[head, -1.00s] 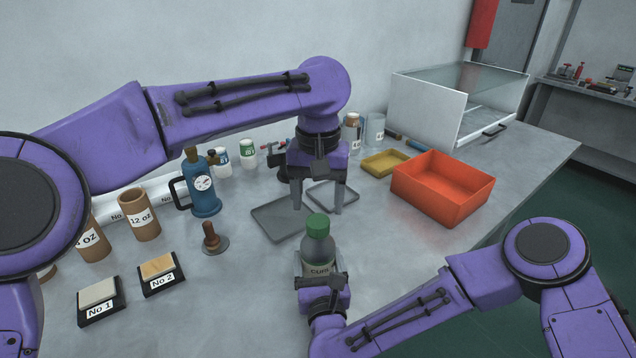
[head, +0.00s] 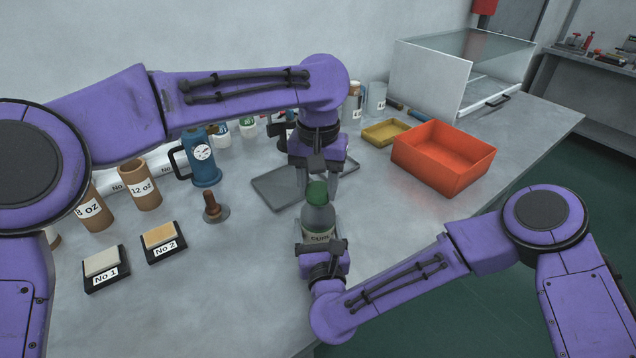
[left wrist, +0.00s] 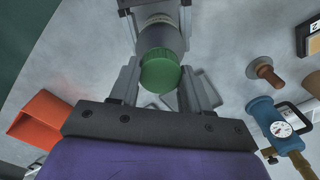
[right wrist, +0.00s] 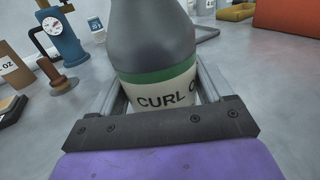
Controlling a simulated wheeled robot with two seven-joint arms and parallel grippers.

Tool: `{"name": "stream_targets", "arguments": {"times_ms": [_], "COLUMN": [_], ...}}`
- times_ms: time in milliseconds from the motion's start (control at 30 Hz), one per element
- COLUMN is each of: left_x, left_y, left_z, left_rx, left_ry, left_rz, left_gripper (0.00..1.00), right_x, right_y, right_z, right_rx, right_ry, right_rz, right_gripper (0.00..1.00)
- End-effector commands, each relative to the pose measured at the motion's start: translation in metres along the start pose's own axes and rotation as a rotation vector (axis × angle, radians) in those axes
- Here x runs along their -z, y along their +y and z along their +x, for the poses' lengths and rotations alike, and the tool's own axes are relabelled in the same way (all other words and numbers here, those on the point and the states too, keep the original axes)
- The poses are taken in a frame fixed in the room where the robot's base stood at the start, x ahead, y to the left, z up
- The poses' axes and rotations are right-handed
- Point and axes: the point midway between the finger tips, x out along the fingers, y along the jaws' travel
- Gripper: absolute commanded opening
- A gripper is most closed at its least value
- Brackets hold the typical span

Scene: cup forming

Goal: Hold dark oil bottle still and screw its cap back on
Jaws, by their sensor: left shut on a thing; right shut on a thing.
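The dark oil bottle (head: 319,219) stands upright near the table's front edge, with a green band and a label starting "CURL" in the right wrist view (right wrist: 160,50). My right gripper (head: 322,246) is shut around its lower body. The green cap (head: 317,192) sits at the top of the bottle; it also shows in the left wrist view (left wrist: 160,72). My left gripper (head: 318,184) comes down from above and is shut on the cap, one finger on each side. The neck under the cap is hidden, so I cannot tell how tight the cap is.
A grey tray (head: 273,189) lies just behind the bottle on the left. An orange bin (head: 440,162) and a yellow tray (head: 385,132) stand to the right. A plunger-like tamper (head: 213,208) and a blue gauge pot (head: 203,165) stand left.

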Motion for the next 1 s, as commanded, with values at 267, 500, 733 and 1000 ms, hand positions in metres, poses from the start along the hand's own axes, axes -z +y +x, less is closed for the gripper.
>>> {"name": "stream_targets", "arguments": {"times_ms": [267,500,733,1000], "left_x": [0.0004,0.0000,0.0001,-0.0001], "left_y": [-0.0003,0.0000,-0.0002,0.0002], "left_z": [0.0002,0.0006,0.0006,0.0007], "left_rx": [0.000,-0.002,0.000,-0.001], "left_ry": [0.001,0.001,0.000,0.000], "left_rz": [0.728,1.413,1.503,1.501], "left_gripper": [0.10,0.10,0.53,0.72], "right_x": [0.0003,0.0002,0.0002,0.0002], "right_y": [-0.0002,-0.0002,-0.0002,-0.0002], "right_z": [0.0000,0.0000,0.0000,0.0000], "right_rx": [0.001,0.001,0.001,0.001], "right_ry": [0.000,0.000,0.000,0.000], "right_rz": [0.001,0.001,0.001,0.001], "right_gripper": [0.00,0.00,0.00,0.00]}}
